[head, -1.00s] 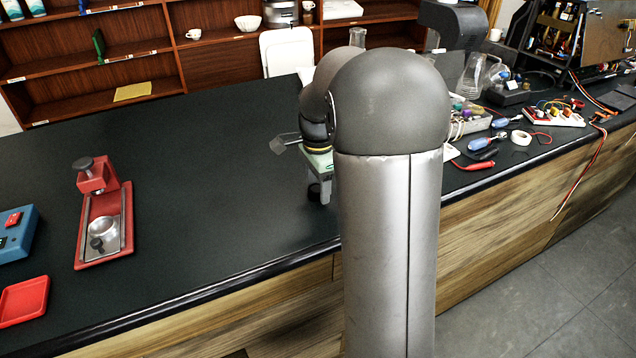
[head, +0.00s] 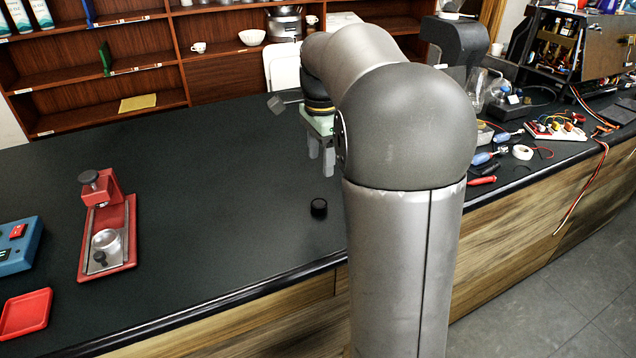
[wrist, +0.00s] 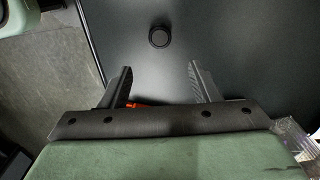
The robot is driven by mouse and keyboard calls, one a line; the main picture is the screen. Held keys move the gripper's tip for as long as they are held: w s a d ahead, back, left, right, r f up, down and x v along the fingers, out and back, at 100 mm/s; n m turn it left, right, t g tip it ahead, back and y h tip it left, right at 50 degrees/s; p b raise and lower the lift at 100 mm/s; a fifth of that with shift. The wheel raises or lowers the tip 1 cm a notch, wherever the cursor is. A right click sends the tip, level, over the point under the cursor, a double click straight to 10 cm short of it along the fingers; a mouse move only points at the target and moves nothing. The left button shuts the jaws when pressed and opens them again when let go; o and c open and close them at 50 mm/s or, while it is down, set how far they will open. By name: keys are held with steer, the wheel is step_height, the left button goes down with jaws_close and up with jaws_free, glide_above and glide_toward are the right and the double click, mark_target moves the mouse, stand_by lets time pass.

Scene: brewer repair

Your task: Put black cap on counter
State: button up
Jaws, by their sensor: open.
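The black cap (head: 319,208) is a small dark cylinder standing on the black counter (head: 230,190), close to its front edge. It also shows in the wrist view (wrist: 160,37) as a dark disc beyond the fingertips. My gripper (head: 322,165) is raised above the counter, behind and above the cap in the head view. Its two fingers are apart with nothing between them, as the wrist view (wrist: 160,78) shows. The cap is clear of both fingers. My arm hides part of the counter to the right.
A red stand with a metal cup (head: 105,240), a blue box (head: 18,245) and a red tray (head: 24,313) are at the left. Several tools, cables and glass vessels crowd the counter's right side. The counter between the red stand and the cap is clear.

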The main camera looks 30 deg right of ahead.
steer(key=s+a+f+n, duration=0.5)
steer(key=s+a+n, duration=0.3)
steer(key=s, duration=0.4)
steer(key=s+a+f+n+p, duration=0.1)
steer(key=s+a+f+n, duration=0.5)
steer(key=s+n, duration=0.4)
steer(key=shift+s+a+f+n, duration=0.15)
steer(key=shift+s+a+n, duration=0.25)
steer(key=shift+s+a, duration=0.5)
